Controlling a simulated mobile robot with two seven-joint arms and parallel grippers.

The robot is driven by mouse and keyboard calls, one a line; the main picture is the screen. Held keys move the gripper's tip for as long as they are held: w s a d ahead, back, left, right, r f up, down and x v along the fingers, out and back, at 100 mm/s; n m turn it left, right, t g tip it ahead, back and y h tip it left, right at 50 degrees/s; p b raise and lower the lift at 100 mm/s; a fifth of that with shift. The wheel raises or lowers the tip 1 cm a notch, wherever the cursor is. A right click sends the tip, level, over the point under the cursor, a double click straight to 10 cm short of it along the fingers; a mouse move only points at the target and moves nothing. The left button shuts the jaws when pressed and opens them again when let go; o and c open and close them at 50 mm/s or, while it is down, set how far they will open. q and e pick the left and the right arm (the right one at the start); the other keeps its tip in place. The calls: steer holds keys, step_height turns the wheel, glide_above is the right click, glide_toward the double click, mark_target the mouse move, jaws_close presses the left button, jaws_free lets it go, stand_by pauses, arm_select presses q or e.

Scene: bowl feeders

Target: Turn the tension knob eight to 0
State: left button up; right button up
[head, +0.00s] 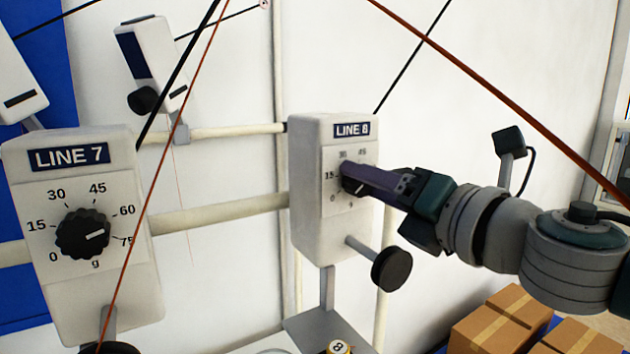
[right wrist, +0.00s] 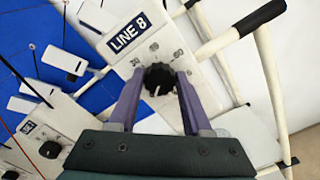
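Tension knob eight is a dark ribbed knob (right wrist: 158,79) on the white LINE 8 box (head: 309,220); its box also shows in the right wrist view (right wrist: 185,42). In the right wrist view its white mark points down the picture; the numbers 30, 45 and 60 show above it, and the 0 is hard to make out. My right gripper (head: 352,178) has one purple finger on each side of the knob, with no clear gap. It partly hides the knob and dial in the head view. My left gripper is not in view.
The LINE 7 box (head: 85,285) with its own knob (head: 83,234) stands at the left. A black round knob on a rod (head: 391,269) sticks out below my right gripper. Dark and orange lines cross in front. Cardboard boxes (head: 500,325) lie at the lower right.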

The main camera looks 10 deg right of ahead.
steer(key=o, duration=0.4)
steer(key=shift+o, duration=0.2)
steer(key=b+v, duration=0.4)
steer(key=v, duration=0.6)
steer(key=shift+r, duration=0.1)
